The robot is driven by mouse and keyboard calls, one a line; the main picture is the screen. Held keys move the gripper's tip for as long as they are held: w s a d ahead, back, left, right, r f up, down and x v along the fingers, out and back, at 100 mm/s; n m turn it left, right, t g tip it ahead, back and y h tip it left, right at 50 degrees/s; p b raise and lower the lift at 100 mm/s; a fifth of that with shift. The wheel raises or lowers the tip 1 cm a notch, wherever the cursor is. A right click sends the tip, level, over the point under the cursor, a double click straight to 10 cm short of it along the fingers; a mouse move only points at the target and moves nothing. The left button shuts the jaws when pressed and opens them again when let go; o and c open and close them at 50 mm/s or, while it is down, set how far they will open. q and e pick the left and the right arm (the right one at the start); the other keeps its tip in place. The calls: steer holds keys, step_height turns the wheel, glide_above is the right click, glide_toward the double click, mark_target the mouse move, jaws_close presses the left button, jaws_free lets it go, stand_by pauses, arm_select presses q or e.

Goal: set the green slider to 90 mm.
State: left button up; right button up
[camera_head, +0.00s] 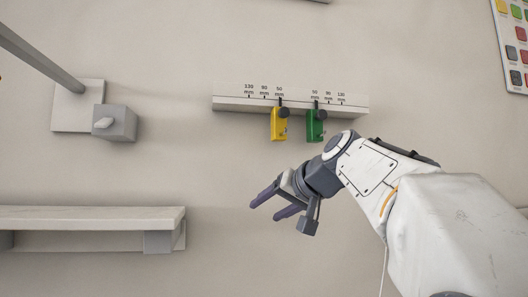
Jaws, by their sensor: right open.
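The green slider (316,126) hangs on a pale wall rail (230,103), with its dark pointer at the 50 mm mark of the right-hand scale. That scale reads 50, 90 and 120 mm from left to right. A dark knob (321,115) sits on the green slider. The yellow slider (279,125) is beside it on the left, near the 50 mm mark of the left-hand scale. My right gripper (264,206) is open and empty, below the sliders and apart from them. My left gripper is not in view.
A grey box with a lever (118,124) and an angled bar (40,57) are on the wall at left. A pale shelf (90,216) is at lower left. A panel of coloured buttons (513,40) is at upper right.

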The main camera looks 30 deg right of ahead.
steer(key=s+d+r+m+t+h+p, duration=0.1)
steer(key=s+d+r+h, duration=0.1)
steer(key=d+r, duration=0.4)
steer(key=s+d+r+m+t+h, duration=0.1)
steer(key=s+d+r+t, duration=0.15)
steer(key=r, duration=0.55)
steer(key=h+p, duration=0.1)
steer(key=h, duration=0.2)
glide_toward(323, 114)
steer(key=shift+t, duration=0.45)
steer(key=p+x, duration=0.2)
steer(key=x, duration=0.2)
steer(key=p+x, duration=0.2)
steer(key=x, duration=0.3)
steer(key=shift+w+d+f, duration=0.15)
steer(key=shift+w+f, duration=0.05)
steer(key=shift+w, duration=0.1)
steer(key=shift+w+d+f+p, duration=0.15)
steer(key=shift+w+p, duration=0.15)
steer(key=shift+w, duration=0.15)
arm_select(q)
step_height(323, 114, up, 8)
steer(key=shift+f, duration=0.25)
arm_select(e)
steer(key=shift+c, duration=0.4)
jaws_close()
